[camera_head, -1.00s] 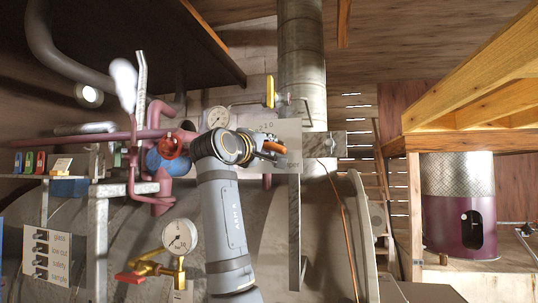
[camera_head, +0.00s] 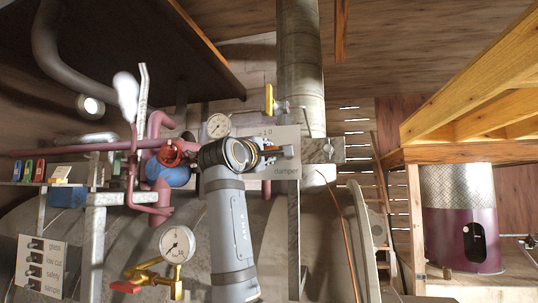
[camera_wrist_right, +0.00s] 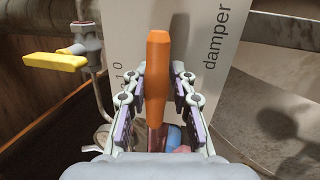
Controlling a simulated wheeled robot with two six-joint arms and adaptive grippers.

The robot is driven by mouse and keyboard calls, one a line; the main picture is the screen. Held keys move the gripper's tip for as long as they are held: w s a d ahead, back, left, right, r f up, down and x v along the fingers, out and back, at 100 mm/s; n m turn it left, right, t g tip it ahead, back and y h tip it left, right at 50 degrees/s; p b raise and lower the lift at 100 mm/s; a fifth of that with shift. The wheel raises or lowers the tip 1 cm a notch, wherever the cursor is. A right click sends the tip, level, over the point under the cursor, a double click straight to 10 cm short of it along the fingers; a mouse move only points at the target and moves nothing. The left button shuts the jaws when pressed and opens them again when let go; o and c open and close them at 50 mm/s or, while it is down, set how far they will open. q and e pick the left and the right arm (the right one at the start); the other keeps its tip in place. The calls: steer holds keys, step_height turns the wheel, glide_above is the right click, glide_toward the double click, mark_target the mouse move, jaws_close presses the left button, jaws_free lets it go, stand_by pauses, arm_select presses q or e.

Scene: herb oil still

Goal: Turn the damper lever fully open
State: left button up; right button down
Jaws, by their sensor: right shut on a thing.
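The damper lever's orange handle (camera_head: 287,151) lies roughly level in the head view, in front of a pale plate (camera_head: 280,136) lettered "damper". My right gripper (camera_head: 272,152) is at the handle, with its arm coming up from below. In the right wrist view, the orange handle (camera_wrist_right: 157,75) stands upright in the picture between the two fingers of my right gripper (camera_wrist_right: 158,85), which is shut on it. The handle's far end sticks out past the fingertips. The lever's pivot is hidden. My left gripper is not in view.
A yellow valve handle (camera_head: 268,98) sits close above the plate, also in the right wrist view (camera_wrist_right: 55,61). A flue pipe (camera_head: 301,65) rises behind. Left are a red valve (camera_head: 172,153), a blue fitting (camera_head: 168,174) and a pressure gauge (camera_head: 177,244). A purple stove (camera_head: 462,235) stands right.

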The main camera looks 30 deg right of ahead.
steer(key=shift+w+f, duration=0.1)
steer(key=shift+f, duration=0.1)
steer(key=c, duration=1.5)
jaws_free()
steer(key=shift+c, duration=0.2)
steer(key=o, duration=0.4)
steer(key=shift+a+r, duration=0.2)
steer(key=shift+a, duration=0.2)
steer(key=shift+d, duration=0.1)
steer(key=shift+s, duration=0.2)
steer(key=v, duration=1.2)
